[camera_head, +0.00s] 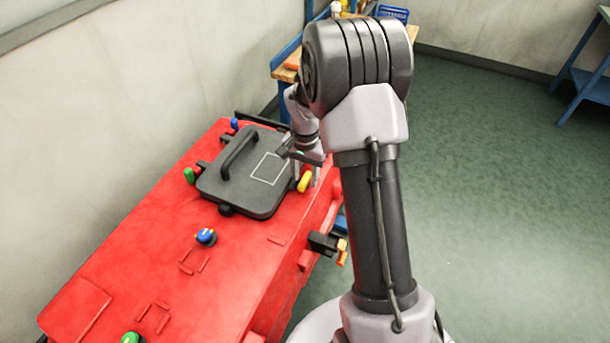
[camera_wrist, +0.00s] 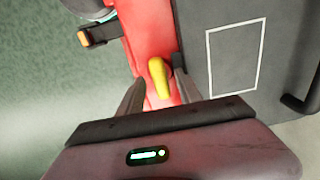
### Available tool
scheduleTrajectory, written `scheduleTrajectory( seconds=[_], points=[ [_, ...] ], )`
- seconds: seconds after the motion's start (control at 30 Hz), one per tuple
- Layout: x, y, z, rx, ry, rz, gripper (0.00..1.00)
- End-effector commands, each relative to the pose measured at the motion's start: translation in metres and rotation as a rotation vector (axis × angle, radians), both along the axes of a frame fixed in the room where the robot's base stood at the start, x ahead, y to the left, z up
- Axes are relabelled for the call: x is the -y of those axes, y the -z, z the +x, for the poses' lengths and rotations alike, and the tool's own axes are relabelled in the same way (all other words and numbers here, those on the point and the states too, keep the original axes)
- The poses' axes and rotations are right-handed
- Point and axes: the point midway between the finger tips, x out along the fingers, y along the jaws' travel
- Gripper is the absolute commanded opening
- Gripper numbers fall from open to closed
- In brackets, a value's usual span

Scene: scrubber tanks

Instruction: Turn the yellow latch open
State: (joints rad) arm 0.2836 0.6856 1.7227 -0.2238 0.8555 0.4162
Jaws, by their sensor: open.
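The yellow latch (camera_head: 304,182) sits at the right edge of the dark grey lid (camera_head: 235,195) on the red machine. In the wrist view the yellow latch (camera_wrist: 158,82) lies between the two dark fingers of my gripper (camera_wrist: 156,80). The fingers stand apart, with a gap to the latch on the left side and a narrower one on the right. In the head view my gripper (camera_head: 308,168) is at the latch, partly hidden by my own arm. Whether a finger touches the latch I cannot tell.
The lid has a black handle (camera_head: 240,156) and other latches: green (camera_head: 189,175) and blue (camera_head: 234,124). A blue and yellow knob (camera_head: 206,236) stands on the red top (camera_head: 130,270). A black and orange bracket (camera_head: 328,245) juts from the right side. Green floor (camera_head: 500,200) is open at right.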

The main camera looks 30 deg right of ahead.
Motion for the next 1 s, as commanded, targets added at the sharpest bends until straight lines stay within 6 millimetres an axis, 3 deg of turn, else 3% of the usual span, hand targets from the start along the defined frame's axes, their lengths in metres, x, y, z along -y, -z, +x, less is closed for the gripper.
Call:
scheduleTrajectory(
  seconds=[0.3, 0.5, 0.67, 1.0],
  points=[
    [0.000, -0.102, 0.001, 0.006, 0.000, -0.001, 0.42],
    [0.000, -0.153, 0.001, 0.003, -0.001, -0.001, 0.42],
    [0.000, -0.169, 0.001, 0.002, 0.000, -0.001, 0.42],
    [0.000, -0.170, 0.000, 0.001, 0.000, 0.000, 0.42]
  ],
)
